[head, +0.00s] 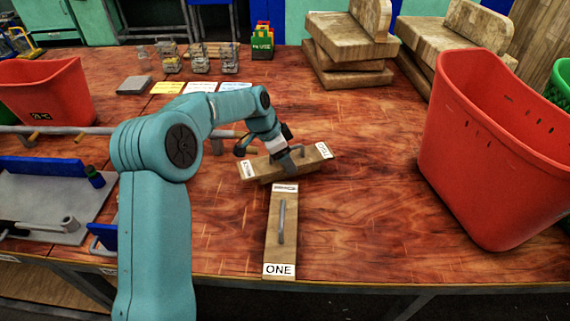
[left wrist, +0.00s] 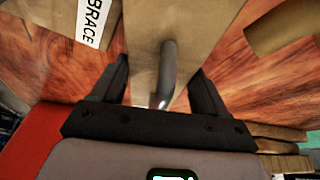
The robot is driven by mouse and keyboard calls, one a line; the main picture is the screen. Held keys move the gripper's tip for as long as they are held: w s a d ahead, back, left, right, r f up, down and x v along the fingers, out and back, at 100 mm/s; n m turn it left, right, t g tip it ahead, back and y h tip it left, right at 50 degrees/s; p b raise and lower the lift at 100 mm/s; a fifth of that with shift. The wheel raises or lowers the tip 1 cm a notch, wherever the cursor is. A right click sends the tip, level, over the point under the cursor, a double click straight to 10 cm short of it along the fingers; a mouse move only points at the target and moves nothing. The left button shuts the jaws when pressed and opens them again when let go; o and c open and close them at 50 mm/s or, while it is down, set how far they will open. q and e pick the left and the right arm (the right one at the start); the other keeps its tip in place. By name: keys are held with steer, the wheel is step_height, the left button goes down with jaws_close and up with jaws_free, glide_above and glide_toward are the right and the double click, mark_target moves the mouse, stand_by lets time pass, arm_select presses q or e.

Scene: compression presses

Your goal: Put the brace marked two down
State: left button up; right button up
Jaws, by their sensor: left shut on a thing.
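The brace marked two (head: 312,162) is a wooden bar with a metal handle and white labels at its ends. It lies slantwise at mid-table in the head view, and I cannot tell whether it touches the table. My left gripper (head: 290,166) is over its middle, shut on its handle. In the left wrist view, the handle (left wrist: 167,72) stands between the fingers, with the BRACE label (left wrist: 90,20) at upper left. A second brace, marked ONE (head: 270,235), lies in front, pointing toward the table's front edge. My right gripper is out of view.
A large red bin (head: 490,150) stands at right, and another red bin (head: 45,92) at far left. Wooden blocks (head: 345,60) are stacked at the back. A grey metal fixture (head: 50,205) is at left. The tabletop right of the braces is clear.

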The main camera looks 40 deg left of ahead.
arm_select(q)
steer(key=shift+f, duration=1.25)
steer(key=shift+a+f, duration=0.1)
steer(key=shift+f, duration=0.05)
steer(key=o, duration=1.5)
steer(key=v, duration=1.2)
